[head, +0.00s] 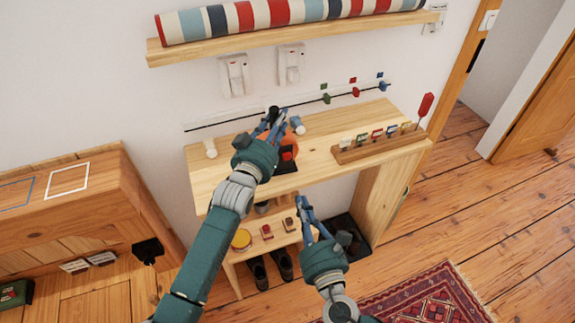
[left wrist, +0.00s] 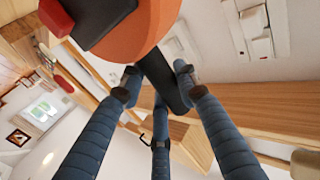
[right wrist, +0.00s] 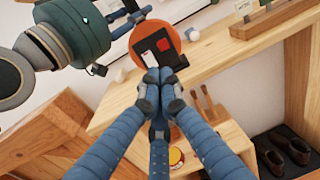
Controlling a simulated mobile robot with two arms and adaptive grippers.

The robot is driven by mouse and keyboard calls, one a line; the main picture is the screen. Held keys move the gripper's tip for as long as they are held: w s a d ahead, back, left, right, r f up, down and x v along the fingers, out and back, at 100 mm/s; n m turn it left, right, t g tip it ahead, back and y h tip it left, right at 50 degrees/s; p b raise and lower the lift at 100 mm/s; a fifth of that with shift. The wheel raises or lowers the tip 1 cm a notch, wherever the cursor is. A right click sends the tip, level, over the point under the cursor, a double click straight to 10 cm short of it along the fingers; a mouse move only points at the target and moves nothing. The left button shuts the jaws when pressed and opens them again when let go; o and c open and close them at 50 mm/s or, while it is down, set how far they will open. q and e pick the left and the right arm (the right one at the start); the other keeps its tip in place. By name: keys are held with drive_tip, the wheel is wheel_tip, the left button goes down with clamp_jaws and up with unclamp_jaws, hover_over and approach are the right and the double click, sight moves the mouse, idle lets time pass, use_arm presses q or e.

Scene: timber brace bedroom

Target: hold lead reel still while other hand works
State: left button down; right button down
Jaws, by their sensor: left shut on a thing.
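The lead reel (head: 291,138) is an orange disc with a dark front plate and a red part, upright on the wooden bench top. My left gripper (head: 274,116) is at the reel's top, partly hiding it. In the left wrist view the fingers are closed around a black handle (left wrist: 165,82) below the orange reel body (left wrist: 150,22). My right gripper (head: 304,202) is in front of and below the bench edge, apart from the reel. In the right wrist view its fingertips (right wrist: 159,78) meet with nothing seen between them, and the reel (right wrist: 173,36) shows beyond.
The bench top (head: 330,130) also holds a wooden rack (head: 380,146) of small coloured tags at the right. A lower shelf (head: 270,243) carries a yellow-topped tin (head: 241,239) and small items. A wooden cabinet (head: 70,215) stands at the left. A patterned rug (head: 430,297) lies on the floor.

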sight(284, 158)
drive_tip(key=x, duration=1.4)
drive_tip(key=shift+x, duration=0.85)
use_arm(q)
drive_tip(key=shift+d+f, duration=0.1)
use_arm(e)
drive_tip(key=shift+w+a, duration=0.15)
drive_tip(key=shift+w, duration=0.05)
use_arm(q)
drive_tip(key=shift+f, duration=0.15)
use_arm(e)
drive_tip(key=v, duration=1.4)
drive_tip(key=shift+s, duration=0.1)
use_arm(q)
drive_tip(key=c, duration=1.3)
unclamp_jaws()
drive_tip(key=shift+o, duration=0.5)
